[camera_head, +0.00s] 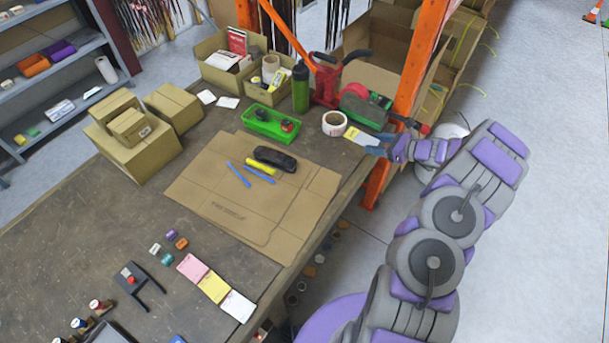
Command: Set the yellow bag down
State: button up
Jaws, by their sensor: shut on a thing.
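My gripper (378,145) is at the right edge of the workbench, beside the orange rack post, with its blue-grey fingers pointing left. It is shut on a small flat yellow and white packet, which appears to be the yellow bag (354,132). The bag sticks out to the left of the fingers, just right of a white tape roll (334,123). I cannot tell whether the bag touches the bench top. The part of it between the fingers is hidden.
The workbench (75,225) holds flat cardboard (210,200) with a yellow marker and a black tool. The orange post (420,60) rises close to my gripper. Cardboard boxes (135,160) stand left.

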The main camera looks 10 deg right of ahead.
aim_at(314, 180)
jog(key=s+d+f+n, duration=0.1)
jog(key=s+d+f, duration=0.1)
jog(key=s+f, duration=0.5)
jog(key=s+d+f+g+y, duration=0.1)
jog(key=s+d+f, duration=0.2)
jog(key=s+f, duration=0.5)
jog(key=shift+s+d+n+y, duration=0.3)
jog(key=shift+s+d+n, duration=0.1)
jog(key=shift+s, duration=0.6)
jog(key=shift+a, duration=0.15)
jog(key=w+a+b, duration=0.3)
jog(key=w+a, duration=0.3)
jog(key=a, duration=0.2)
jog(key=w+a+b, duration=0.2)
jog(key=w+a, duration=0.4)
jog(key=a, duration=0.3)
jog(key=w+a+b, duration=0.3)
jog(key=w+a, duration=0.4)
jog(key=a, duration=0.1)
jog(key=shift+a+f+b, duration=0.1)
jog(key=shift+a+b, duration=0.25)
jog(key=shift+a, duration=0.05)
jog(key=shift+f, duration=0.25)
jog(key=o, duration=1.1)
